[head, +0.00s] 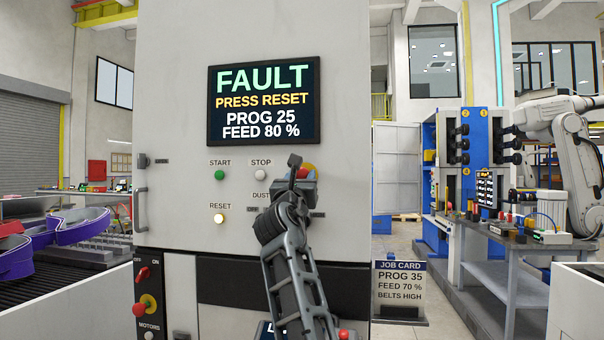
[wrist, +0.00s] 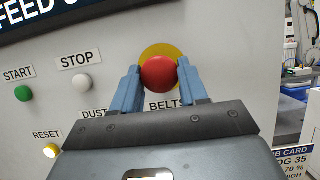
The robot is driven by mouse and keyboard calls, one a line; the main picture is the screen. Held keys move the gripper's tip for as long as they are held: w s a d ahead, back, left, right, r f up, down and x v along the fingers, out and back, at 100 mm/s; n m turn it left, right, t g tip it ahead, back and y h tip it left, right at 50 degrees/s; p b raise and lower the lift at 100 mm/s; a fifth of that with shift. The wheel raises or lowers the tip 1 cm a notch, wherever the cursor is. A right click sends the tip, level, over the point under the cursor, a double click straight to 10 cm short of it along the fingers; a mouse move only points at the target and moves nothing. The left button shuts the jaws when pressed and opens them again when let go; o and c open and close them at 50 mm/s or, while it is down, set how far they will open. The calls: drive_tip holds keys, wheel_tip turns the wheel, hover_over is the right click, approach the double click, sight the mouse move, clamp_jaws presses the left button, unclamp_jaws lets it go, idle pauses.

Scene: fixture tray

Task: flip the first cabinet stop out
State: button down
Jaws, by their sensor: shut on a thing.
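The cabinet stop is a red mushroom button (wrist: 158,75) on a yellow round plate (wrist: 153,51), set on the pale cabinet face above the BELTS label. My gripper (wrist: 158,68) has its two blue-grey fingers on either side of the red button, shut on it. In the head view my gripper (head: 297,175) hides most of the button, and part of the yellow plate (head: 309,168) shows behind it. The cabinet screen (head: 264,101) reads FAULT, PRESS RESET, PROG 25, FEED 80 %.
Left of the gripper are a green START button (head: 219,175), a white STOP button (head: 260,174) and a lit RESET button (head: 219,218). Another red knob (head: 139,309) sits at the lower left. A job card (head: 400,280) reads PROG 35, FEED 70 %, BELTS HIGH.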

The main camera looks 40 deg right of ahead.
drive_tip(key=shift+s+a+f, duration=0.1)
drive_tip(key=shift+a, duration=0.05)
drive_tip(key=c, duration=0.6)
unclamp_jaws()
drive_tip(key=v, duration=0.8)
drive_tip(key=shift+b, duration=0.45)
